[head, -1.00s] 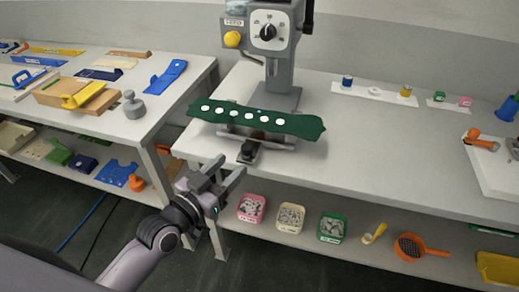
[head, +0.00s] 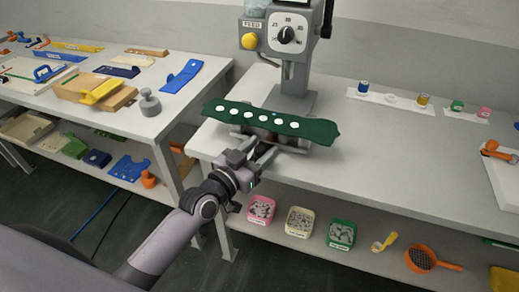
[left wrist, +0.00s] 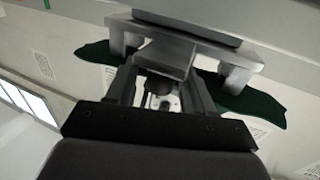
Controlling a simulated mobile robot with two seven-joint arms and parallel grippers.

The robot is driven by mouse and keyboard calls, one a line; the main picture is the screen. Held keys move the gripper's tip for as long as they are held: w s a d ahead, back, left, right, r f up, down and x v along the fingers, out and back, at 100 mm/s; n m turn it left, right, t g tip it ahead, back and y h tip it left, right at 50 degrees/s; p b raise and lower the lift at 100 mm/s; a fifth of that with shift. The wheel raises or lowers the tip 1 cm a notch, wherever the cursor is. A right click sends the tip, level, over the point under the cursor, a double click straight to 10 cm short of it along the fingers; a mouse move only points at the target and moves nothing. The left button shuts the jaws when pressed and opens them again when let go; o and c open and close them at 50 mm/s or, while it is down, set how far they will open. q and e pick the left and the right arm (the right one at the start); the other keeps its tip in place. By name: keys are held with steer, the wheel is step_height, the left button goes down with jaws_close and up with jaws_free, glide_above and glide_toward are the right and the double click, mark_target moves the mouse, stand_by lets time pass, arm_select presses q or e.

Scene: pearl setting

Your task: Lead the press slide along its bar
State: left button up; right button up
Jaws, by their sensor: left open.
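The grey press (head: 288,75) stands on the bench with a dial and a yellow button. A dark green strip with a row of white dots (head: 270,123) lies across its low grey bar. In the left wrist view the bar (left wrist: 190,32) shows on two legs, with the green strip (left wrist: 258,105) hanging at both sides. A grey block (left wrist: 168,57) with a dark knob (left wrist: 158,86), seemingly the slide, sits in front of the bar. My left gripper (head: 262,150) is open, one finger on each side of the knob; contact is unclear. My right gripper is out of view.
Spools on a white strip (head: 394,98) stand behind on the right of the bench. Trays of small parts (head: 298,222) and an orange strainer (head: 420,258) are on the shelf below. Another bench with tools is at left. The bench's right middle is clear.

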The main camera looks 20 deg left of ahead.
mark_target(270, 135)
arm_select(q)
jaws_close()
steer(key=w+b, duration=0.1)
steer(key=w, duration=0.2)
steer(key=w+b, duration=0.2)
steer(key=w, duration=0.2)
steer(key=shift+w+d+f, duration=0.15)
steer(key=shift+w+b, duration=0.3)
steer(key=shift+w, duration=0.2)
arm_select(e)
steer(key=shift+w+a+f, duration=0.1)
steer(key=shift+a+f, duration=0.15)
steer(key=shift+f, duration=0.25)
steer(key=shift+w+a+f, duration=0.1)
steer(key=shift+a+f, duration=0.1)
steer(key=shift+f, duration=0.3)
arm_select(q)
jaws_free()
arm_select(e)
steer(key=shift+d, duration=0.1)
arm_select(q)
steer(key=shift+s, duration=0.1)
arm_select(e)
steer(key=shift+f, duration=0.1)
